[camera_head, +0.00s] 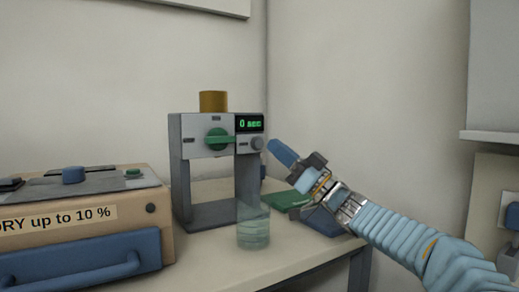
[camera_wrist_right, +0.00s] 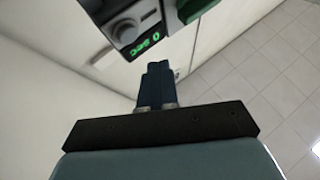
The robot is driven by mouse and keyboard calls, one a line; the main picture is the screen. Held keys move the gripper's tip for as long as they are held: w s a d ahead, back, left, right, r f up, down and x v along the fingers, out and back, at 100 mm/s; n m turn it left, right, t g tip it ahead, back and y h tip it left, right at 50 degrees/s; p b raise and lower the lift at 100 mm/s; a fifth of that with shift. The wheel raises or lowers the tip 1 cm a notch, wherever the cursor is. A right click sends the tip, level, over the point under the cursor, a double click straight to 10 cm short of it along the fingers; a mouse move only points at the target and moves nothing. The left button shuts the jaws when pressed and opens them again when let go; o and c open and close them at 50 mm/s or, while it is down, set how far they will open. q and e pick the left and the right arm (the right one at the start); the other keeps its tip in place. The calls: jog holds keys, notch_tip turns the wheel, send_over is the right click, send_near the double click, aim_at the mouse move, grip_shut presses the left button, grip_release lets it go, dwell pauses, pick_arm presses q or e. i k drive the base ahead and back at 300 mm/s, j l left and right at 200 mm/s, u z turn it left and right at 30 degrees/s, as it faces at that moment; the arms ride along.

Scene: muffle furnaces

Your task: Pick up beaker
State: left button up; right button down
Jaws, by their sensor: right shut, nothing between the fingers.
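The beaker (camera_head: 253,229) is clear, holds some pale liquid, and stands upright on the light table near its front edge, in front of the grey device. My right gripper (camera_head: 283,152) comes in from the right, above and to the right of the beaker, apart from it and beside the device. Its blue fingers are shut and empty. They also show together in the wrist view (camera_wrist_right: 158,82), where no beaker is seen. My left gripper is not in view.
The grey device (camera_head: 190,135) has a green knob, a green "0 sec" display and an orange-brown cylinder on top. A tan box (camera_head: 150,228) with a blue handle stands at left. A green item (camera_head: 290,199) lies behind the right gripper. The table edge (camera_head: 290,274) runs close before the beaker.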

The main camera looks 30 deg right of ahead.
aim_at(252, 212)
jog(key=k+j, duration=1.25)
